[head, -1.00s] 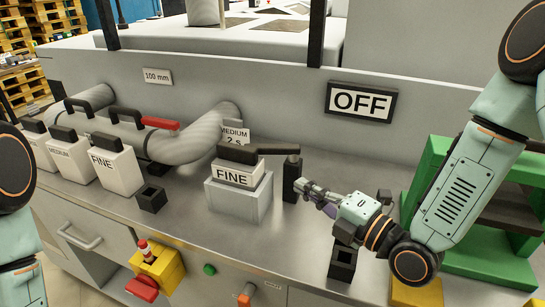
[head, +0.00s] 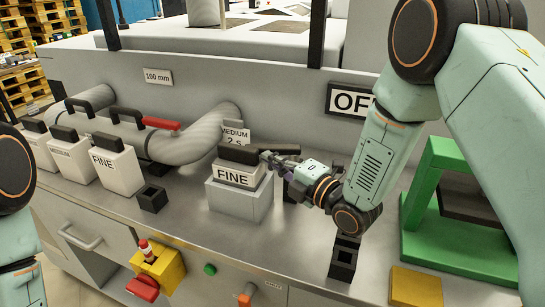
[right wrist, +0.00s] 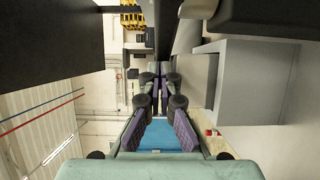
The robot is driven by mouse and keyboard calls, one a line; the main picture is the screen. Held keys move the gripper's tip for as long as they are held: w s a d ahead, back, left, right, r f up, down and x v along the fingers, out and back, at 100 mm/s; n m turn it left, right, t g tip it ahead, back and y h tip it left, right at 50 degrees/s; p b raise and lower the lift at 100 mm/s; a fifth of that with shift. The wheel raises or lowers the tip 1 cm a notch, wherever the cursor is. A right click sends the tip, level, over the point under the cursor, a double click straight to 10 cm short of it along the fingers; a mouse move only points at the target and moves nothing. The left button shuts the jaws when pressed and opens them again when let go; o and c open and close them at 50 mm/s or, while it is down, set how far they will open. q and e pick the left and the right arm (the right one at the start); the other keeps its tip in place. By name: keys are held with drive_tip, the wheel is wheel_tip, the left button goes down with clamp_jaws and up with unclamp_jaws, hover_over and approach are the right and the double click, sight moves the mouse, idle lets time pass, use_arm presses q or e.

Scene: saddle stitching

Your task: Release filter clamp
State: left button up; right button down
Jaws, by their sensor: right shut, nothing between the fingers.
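The filter clamp (head: 238,155) is a black bar lying across the top of the white block labelled FINE (head: 236,175), which sits in a grey holder (head: 238,204). My right gripper (head: 268,157) is shut and empty, its tips at the right end of the block's top, over the clamp's handle. It hides most of the handle and the clamp's post; I cannot tell whether it touches the handle. In the right wrist view the fingers (right wrist: 160,78) point away, with dark surfaces close above and at the right. My left gripper is out of view.
Several white filter blocks (head: 116,170) stand at the left by a grey duct (head: 190,144) with a red lever (head: 161,123). A small black socket (head: 152,199) is left of the holder. An OFF sign (head: 350,101) is partly covered by my right arm. A green frame (head: 450,250) stands at right.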

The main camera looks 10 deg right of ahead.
drive_tip(key=shift+w+d, duration=0.35)
drive_tip(key=shift+w, duration=0.1)
drive_tip(key=shift+s+r, duration=0.1)
drive_tip(key=shift+s, duration=0.1)
drive_tip(key=shift+w+a, duration=0.15)
drive_tip(key=shift+w, duration=0.05)
drive_tip(key=shift+w+d, duration=0.1)
drive_tip(key=shift+d, duration=0.1)
